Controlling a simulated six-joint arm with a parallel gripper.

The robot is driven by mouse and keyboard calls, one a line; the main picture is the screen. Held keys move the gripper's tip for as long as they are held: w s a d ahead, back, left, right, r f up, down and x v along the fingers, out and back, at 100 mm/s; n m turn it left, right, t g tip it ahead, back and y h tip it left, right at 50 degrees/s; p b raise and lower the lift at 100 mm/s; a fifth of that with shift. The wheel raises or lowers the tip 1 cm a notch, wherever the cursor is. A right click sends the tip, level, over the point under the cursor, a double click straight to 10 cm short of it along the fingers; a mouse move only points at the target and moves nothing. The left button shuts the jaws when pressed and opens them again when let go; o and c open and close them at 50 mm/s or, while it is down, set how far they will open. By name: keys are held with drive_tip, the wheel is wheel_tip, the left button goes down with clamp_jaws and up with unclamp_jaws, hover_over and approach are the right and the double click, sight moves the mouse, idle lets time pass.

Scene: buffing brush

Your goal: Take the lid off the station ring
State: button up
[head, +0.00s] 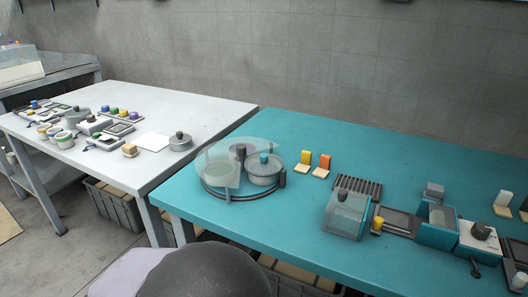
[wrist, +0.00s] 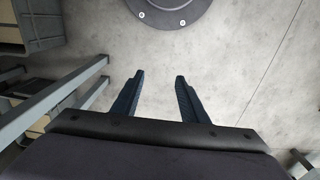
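The station ring (head: 240,198) is a dark round frame on the left part of the teal table. A clear curved guard stands around its back and left. Inside it, a round grey pot (head: 264,178) has a lid with a teal knob (head: 264,158). A dark knob (head: 238,150) shows beside it, partly behind the clear guard; what it sits on is hard to tell. My gripper (wrist: 159,78) is open and empty in the wrist view, above bare floor, away from the ring. I cannot make it out in the head view.
Yellow and orange blocks (head: 324,161) stand right of the ring. A slotted rack (head: 358,187), a clear-lidded box (head: 345,214) and teal units lie further right. The white table (head: 205,110) holds pots and small parts. Crates (head: 118,204) stand beneath it. The teal table's back is clear.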

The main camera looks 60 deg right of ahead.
drive_tip(key=w+d+r+t+p, duration=0.1)
drive_tip(key=w+r+p, duration=0.2)
drive_tip(key=r+p, duration=0.95)
drive_tip(key=w+r+p, duration=0.2)
drive_tip(key=r+p, duration=1)
drive_tip(key=r, duration=0.1)
drive_tip(key=w+d+r+n+h+p, duration=0.1)
drive_tip(key=w+d+r+n+p, duration=0.1)
drive_tip(key=w+d+r+p, duration=0.45)
drive_tip(key=n+g+h+p, duration=0.2)
drive_tip(key=n+g, duration=0.3)
drive_tip(key=n, duration=0.2)
approach(264, 155)
drive_tip(key=f, duration=0.1)
drive_tip(key=shift+p+x, duration=1.45)
drive_tip(key=shift+x, duration=2.3)
drive_tip(key=shift+s+d, duration=0.1)
drive_tip(key=shift+s, duration=0.05)
clamp_jaws()
